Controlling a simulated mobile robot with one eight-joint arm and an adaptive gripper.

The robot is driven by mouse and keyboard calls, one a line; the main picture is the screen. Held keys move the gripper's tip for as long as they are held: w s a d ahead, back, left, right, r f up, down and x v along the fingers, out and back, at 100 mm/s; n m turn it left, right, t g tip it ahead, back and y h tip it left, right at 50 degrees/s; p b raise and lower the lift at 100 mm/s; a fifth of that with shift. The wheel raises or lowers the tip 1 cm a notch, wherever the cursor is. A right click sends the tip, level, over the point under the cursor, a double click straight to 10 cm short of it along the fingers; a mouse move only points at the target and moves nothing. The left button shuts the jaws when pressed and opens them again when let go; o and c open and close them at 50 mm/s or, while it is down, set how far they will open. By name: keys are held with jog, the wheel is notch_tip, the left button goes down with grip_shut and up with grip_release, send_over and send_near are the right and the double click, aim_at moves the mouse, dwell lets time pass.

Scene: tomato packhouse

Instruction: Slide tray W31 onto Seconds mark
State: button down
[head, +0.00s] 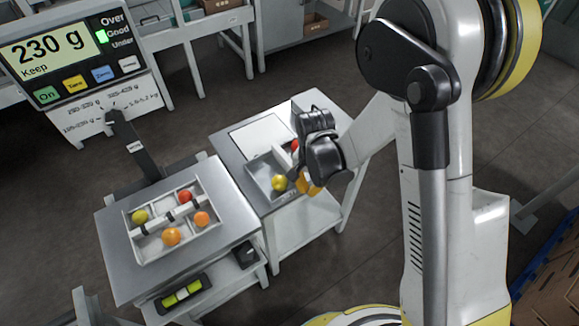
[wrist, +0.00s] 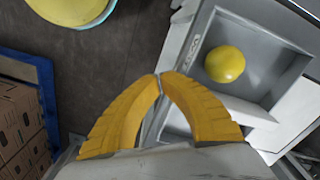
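A grey tray with compartments (head: 254,172) sits on the right-hand table in the head view. It holds a yellow tomato (head: 279,183) and a red one (head: 295,145), partly hidden by my gripper. In the wrist view the tray (wrist: 268,92) shows with the yellow tomato (wrist: 225,64) and a small label on its rim, too small to read. My gripper (wrist: 160,76) has its yellow fingertips together beside the tray's outer side; I cannot tell whether they touch it. A pale rectangle (head: 262,137) lies behind the tray; no Seconds lettering is readable.
A second tray (head: 150,254) with several tomatoes and a handle bar stands on the left table (head: 118,270). A scale display (head: 52,50) reads 230 g. A gap separates the two tables. Brown crates (wrist: 15,125) stand at the left in the wrist view.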

aim_at(278, 147)
jog(key=shift+w+a, duration=0.65)
jog(key=shift+w, duration=0.35)
jog(key=shift+w+a, duration=0.65)
jog(key=shift+w, duration=0.35)
jog(key=shift+w+a, duration=1.05)
jog(key=shift+w, duration=0.65)
jog(key=shift+w+a, duration=1)
jog(key=shift+w, duration=0.7)
jog(key=shift+w+a, duration=1.05)
jog(key=shift+w, duration=0.65)
jog(key=shift+w+a, duration=0.1)
jog(key=shift+w, duration=0.05)
jog(key=shift+w+a, duration=0.1)
jog(key=shift+w, duration=0.05)
jog(key=shift+s+d, duration=0.75)
jog(key=shift+s, duration=0.45)
jog(key=shift+s+d, duration=0.75)
jog(key=shift+s, duration=0.5)
jog(key=shift+s+d, duration=0.75)
jog(key=shift+s, duration=0.45)
jog(key=shift+r, duration=4)
